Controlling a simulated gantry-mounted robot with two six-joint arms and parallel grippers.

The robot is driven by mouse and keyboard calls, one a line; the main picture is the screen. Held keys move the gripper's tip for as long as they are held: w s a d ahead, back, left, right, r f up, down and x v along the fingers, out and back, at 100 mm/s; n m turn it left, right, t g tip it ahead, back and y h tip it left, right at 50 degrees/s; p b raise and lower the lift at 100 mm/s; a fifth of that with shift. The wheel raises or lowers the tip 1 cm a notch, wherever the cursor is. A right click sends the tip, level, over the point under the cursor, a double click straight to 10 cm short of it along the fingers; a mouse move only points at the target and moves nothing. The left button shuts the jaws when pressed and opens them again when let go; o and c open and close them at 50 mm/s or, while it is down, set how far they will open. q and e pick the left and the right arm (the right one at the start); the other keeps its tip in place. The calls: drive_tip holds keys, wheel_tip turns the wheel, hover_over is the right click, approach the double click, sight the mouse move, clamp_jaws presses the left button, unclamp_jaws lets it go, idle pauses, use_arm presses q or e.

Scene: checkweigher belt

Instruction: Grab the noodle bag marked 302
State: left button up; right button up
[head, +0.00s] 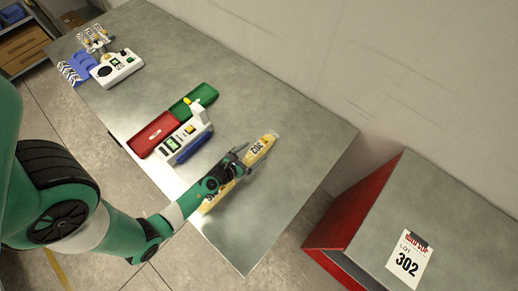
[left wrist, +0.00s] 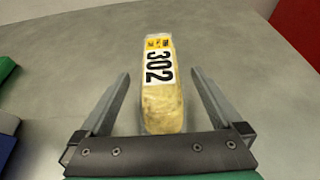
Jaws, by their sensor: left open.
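The noodle bag (head: 262,147) is a pale yellow block with a white label reading 302. It lies on the grey metal table (head: 290,190). In the left wrist view the bag (left wrist: 162,105) lies between the two spread fingers, with a gap on each side. My left gripper (head: 240,163) is open and over the near part of the bag; its fingers (left wrist: 161,75) do not touch it. A pale yellow patch (head: 208,204) shows beside my arm; I cannot tell whether it is the same bag. My right gripper is not in view.
A white device (head: 190,137) with red (head: 154,133) and green (head: 193,101) trays stands left of the bag. Another white device (head: 117,67) is at the far left. A red-sided bin (head: 335,222) with a LOT 302 card (head: 409,259) stands right. The table beyond the bag is clear.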

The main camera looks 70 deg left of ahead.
sight(257, 148)
use_arm(q)
drive_tip(key=x, duration=0.2)
drive_tip(key=shift+w+a+f, duration=0.15)
drive_tip(key=shift+w+a, duration=0.05)
drive_tip(key=shift+w, duration=0.1)
drive_tip(key=shift+c, duration=0.3)
clamp_jaws()
wheel_tip(257, 148, up, 10)
drive_tip(key=p, duration=1)
